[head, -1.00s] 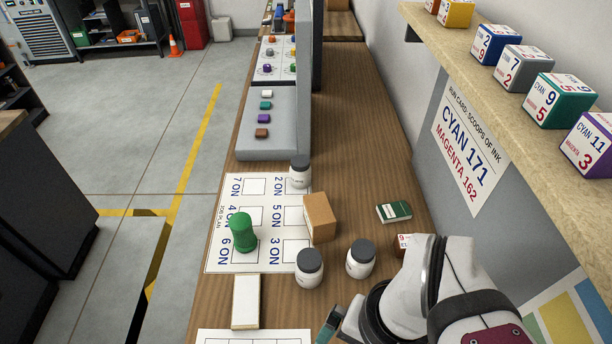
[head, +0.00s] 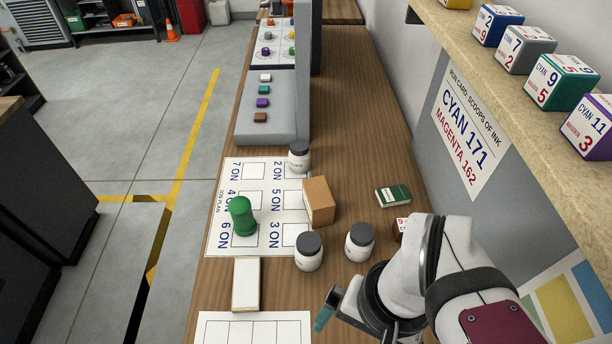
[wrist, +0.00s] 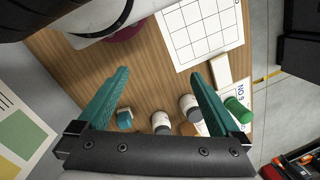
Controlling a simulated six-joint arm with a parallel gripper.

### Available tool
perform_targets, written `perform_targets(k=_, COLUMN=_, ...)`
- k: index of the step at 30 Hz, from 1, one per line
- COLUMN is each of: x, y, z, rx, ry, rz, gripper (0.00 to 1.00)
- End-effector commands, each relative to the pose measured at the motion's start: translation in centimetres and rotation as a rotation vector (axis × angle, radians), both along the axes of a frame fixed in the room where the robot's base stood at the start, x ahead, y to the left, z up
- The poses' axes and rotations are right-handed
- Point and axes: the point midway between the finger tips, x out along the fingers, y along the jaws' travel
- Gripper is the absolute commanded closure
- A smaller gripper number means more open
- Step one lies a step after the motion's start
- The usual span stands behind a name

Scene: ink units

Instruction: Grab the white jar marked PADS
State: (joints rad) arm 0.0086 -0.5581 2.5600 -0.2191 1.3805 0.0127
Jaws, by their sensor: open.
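Three white jars with dark lids stand upright on the wooden bench: a near-left jar (head: 308,262), a near-right jar (head: 357,252) and a farther jar (head: 299,164) at the edge of the plan sheet. Their labels are too small to read, so I cannot tell which says PADS. My gripper (head: 325,312) is in front of the near jars, on the camera's side. In the wrist view my gripper (wrist: 160,76) is open and empty, with teal fingers wide apart. Two jars (wrist: 189,103) (wrist: 161,119) show there, beyond the gap and partly cut by the gripper's body.
A cardboard-brown box (head: 319,202) stands between the jars, beside a green peg (head: 242,217) on the plan sheet (head: 225,190). A pale block (head: 246,284) lies near a gridded sheet (head: 255,328). A green booklet (head: 393,196) lies right. A shelf with number cubes overhangs the right.

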Motion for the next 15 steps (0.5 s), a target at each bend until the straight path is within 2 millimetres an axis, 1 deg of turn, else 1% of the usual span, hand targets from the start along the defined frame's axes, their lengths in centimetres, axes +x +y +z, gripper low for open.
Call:
perform_targets(k=2, x=0.6, y=0.0, z=0.2, rx=-0.004, ry=0.000, rz=0.004, gripper=0.00)
perform_targets(k=4, x=3.1, y=0.0, z=0.7, rx=-0.023, ry=0.005, rz=0.025, gripper=0.00)
perform_targets(k=5, x=4.9, y=0.1, z=0.9, rx=-0.036, ry=0.006, rz=0.038, gripper=0.00)
perform_targets(k=6, x=7.7, y=0.4, z=1.0, rx=-0.056, ry=0.004, rz=0.058, gripper=0.00)
perform_targets(k=7, x=9.8, y=0.7, z=0.9, rx=-0.071, ry=0.002, rz=0.074, gripper=0.00)
perform_targets(k=8, x=11.9, y=1.1, z=0.7, rx=-0.084, ry=-0.002, rz=0.089, gripper=0.00)
perform_targets(k=9, x=14.6, y=1.7, z=0.1, rx=-0.103, ry=-0.006, rz=0.108, gripper=0.00)
perform_targets(k=10, x=16.3, y=2.2, z=-0.5, rx=-0.114, ry=-0.010, rz=0.121, gripper=0.00)
perform_targets(k=12, x=19.7, y=3.4, z=-1.8, rx=-0.136, ry=-0.020, rz=0.146, gripper=0.00)
perform_targets(k=15, x=22.4, y=4.5, z=-3.3, rx=-0.154, ry=-0.031, rz=0.167, gripper=0.00)
